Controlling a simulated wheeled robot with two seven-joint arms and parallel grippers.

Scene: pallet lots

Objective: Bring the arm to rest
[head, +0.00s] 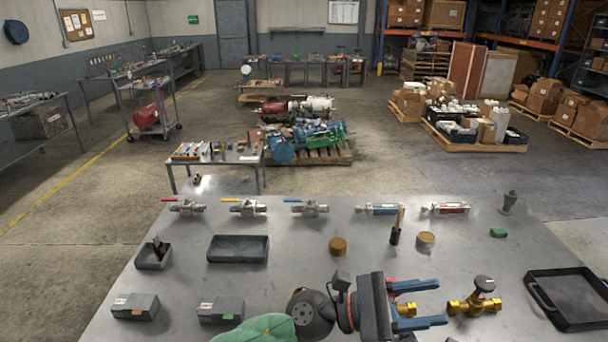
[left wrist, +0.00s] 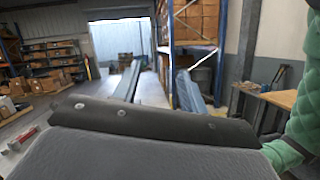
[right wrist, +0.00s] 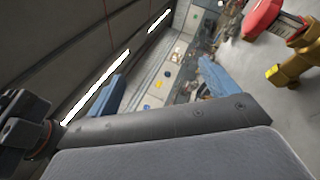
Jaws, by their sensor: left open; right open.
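My left gripper (head: 440,303) reaches in from the bottom of the head view over the right part of the grey table (head: 300,250). Its two blue fingers are apart, and they also show in the left wrist view (left wrist: 158,85) with nothing between them there. A brass valve with a red part (head: 405,308) shows between and behind these fingers in the head view; I cannot tell whether they touch. My right gripper is outside the head view; its blue fingers are apart and empty in the right wrist view (right wrist: 160,85).
A brass valve with a dark round knob (head: 472,306) stands just right of the left gripper. A black tray (head: 537,290) lies at the table's right edge. Several valves and cylinders line the back edge. A dark tray (head: 238,259) and grey boxes (head: 136,313) are on the left.

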